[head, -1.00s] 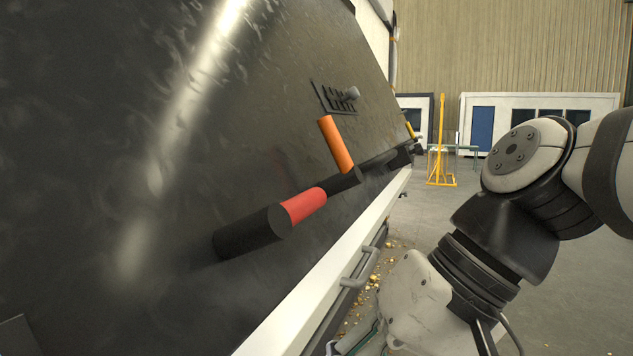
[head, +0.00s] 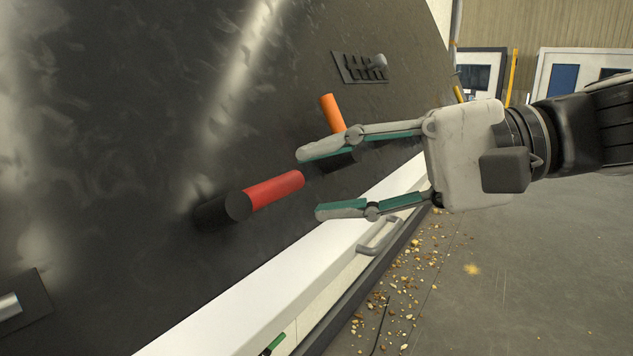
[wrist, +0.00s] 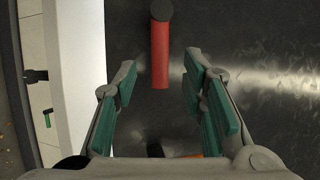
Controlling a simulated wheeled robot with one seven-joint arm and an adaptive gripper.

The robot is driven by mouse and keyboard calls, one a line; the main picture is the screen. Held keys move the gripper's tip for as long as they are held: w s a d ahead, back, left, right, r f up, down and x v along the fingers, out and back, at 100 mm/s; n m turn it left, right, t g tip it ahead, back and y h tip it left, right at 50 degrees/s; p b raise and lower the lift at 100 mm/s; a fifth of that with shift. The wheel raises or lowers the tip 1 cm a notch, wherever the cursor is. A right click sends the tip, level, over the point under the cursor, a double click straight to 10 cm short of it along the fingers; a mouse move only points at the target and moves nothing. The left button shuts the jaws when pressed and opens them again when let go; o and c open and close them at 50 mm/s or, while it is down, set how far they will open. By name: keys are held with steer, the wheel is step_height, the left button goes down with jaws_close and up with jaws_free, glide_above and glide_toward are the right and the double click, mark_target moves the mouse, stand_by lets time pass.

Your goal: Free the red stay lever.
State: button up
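The red stay lever (head: 273,191) sticks out from a black round hub (head: 222,209) on the dark panel in the head view. In the wrist view the red lever (wrist: 160,55) lies ahead, between the lines of the two fingers, with the black hub (wrist: 161,10) at its far end. My gripper (head: 312,184) is open, its fingertips just to the right of the lever's free end. Nothing is between the fingers that I can see. An orange handle (head: 333,112) stands behind the upper finger, its base partly hidden.
The dark panel (head: 130,130) slopes beside the gripper, with a white ledge (head: 250,285) along its lower edge. A grey handle (head: 378,238) juts out below the lower finger. A slotted bracket (head: 362,67) sits higher up. Yellow-brown bits (head: 405,270) litter the floor.

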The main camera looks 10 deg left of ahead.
mark_target(281, 190)
steer(key=p+x, duration=0.1)
steer(key=x, duration=0.5)
steer(key=shift+a+f, duration=0.1)
steer(key=shift+a, duration=0.3)
jaws_close()
